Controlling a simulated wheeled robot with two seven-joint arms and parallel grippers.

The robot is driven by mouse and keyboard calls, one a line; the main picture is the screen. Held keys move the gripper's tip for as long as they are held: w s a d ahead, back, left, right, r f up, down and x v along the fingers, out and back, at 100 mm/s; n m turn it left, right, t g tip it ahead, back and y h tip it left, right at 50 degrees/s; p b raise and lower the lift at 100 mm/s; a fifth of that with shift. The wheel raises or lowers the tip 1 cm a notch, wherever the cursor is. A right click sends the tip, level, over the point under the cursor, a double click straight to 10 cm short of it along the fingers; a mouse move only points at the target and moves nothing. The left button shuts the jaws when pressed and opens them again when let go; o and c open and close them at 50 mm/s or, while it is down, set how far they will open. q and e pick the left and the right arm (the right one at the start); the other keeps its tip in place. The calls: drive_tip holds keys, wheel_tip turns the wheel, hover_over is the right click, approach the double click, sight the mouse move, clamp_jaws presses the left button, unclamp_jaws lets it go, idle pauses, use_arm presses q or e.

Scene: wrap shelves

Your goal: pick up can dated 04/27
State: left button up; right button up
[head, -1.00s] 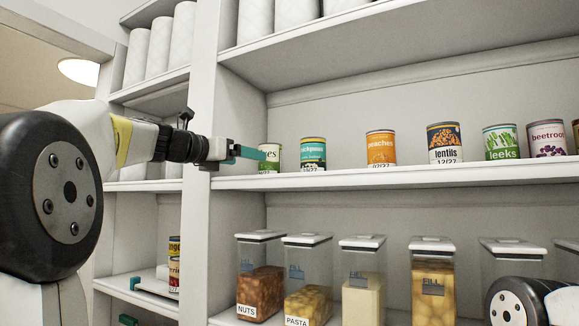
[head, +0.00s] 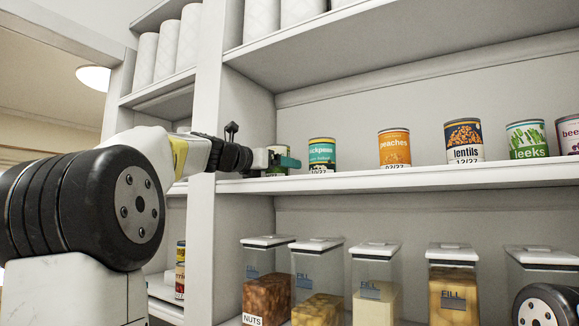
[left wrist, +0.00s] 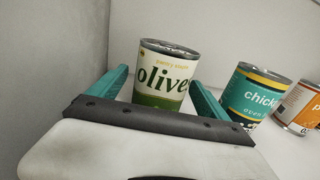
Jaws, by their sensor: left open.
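An olives can (head: 278,172) with a cream and green label stands upright at the left end of the middle shelf. It shows large in the left wrist view (left wrist: 160,88); I see no date on the side facing that camera. My left gripper (head: 287,161) is open, and its teal fingers partly cover the can in the head view. In the left wrist view the fingers (left wrist: 160,77) lie to either side of the can, with gaps. The chickpeas can (head: 322,155) reads 10/27, the lentils can (head: 464,140) 12/27; the peaches can (head: 394,148) has its date partly cut off.
A leeks can (head: 527,139) and a beetroot can (head: 569,134) stand further right. A white upright divider (head: 230,120) is close to my left arm. Clear food containers (head: 375,275) fill the shelf below. Part of my right arm shows at the lower right.

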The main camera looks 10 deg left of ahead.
use_arm(q)
drive_tip(key=shift+r, duration=0.1)
drive_tip(key=c, duration=1.9)
drive_tip(key=shift+o, duration=0.2)
